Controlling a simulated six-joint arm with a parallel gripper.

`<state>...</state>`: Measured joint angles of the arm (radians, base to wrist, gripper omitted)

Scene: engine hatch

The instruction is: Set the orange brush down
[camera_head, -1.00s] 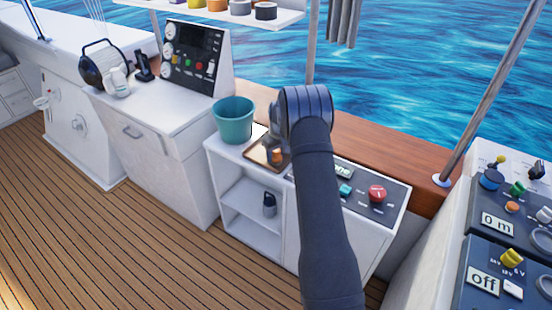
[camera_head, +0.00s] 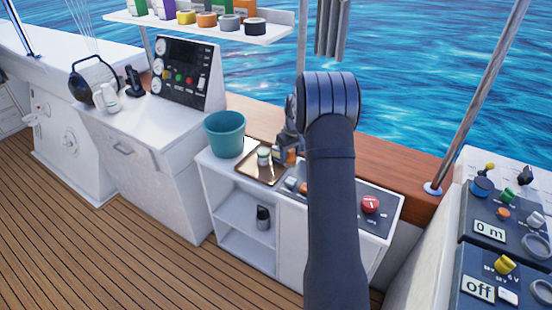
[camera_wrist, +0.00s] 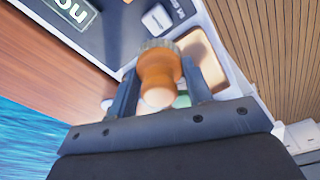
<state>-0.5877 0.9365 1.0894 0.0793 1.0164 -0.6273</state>
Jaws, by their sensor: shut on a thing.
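The orange brush (camera_wrist: 160,72) is between the fingers of my gripper (camera_wrist: 165,88) in the wrist view, with its pale bristle end away from the camera. My gripper is shut on it. In the head view, my gripper (camera_head: 288,148) is small and partly hidden by my arm, and a bit of the orange brush (camera_head: 291,156) shows beside it. The brush is over or near the right end of a copper-brown tray (camera_head: 250,172). I cannot tell whether it touches anything below. The tray also shows in the wrist view (camera_wrist: 205,52).
A small jar with a pale lid (camera_head: 263,155) stands on the tray. A teal bucket (camera_head: 224,135) stands left of it. A control panel with a red button (camera_head: 370,204) lies to the right. A dark bottle (camera_head: 263,216) is on the shelf below.

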